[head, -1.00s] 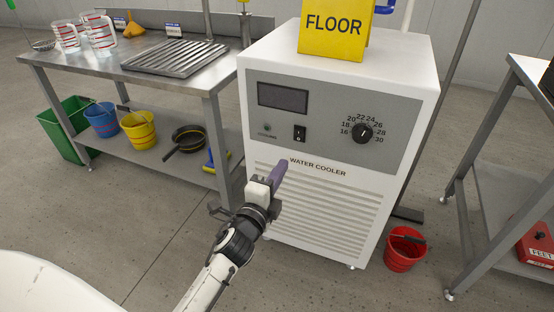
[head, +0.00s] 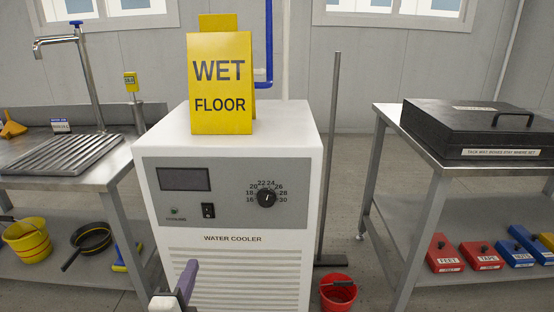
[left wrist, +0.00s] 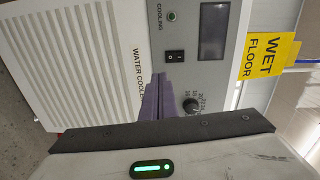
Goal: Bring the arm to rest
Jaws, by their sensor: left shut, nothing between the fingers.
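My left gripper (head: 186,278) shows at the bottom of the head view, in front of the lower grille of the white water cooler (head: 305,175). Its purple fingers are shut with nothing between them. In the left wrist view the shut fingers (left wrist: 158,98) point at the cooler (left wrist: 85,65), toward its front panel and lettering. I cannot tell how far the fingertips are from the cooler's face. The cooler has a dark display, a black switch, a lit green lamp and a dial. My right gripper is in neither view.
A yellow wet floor sign (head: 222,85) stands on the cooler. A steel sink bench (head: 60,180) is on the left. On the right a table (head: 405,140) carries a black case (head: 475,128), with red and blue boxes below. A red bucket (head: 338,293) stands on the floor between.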

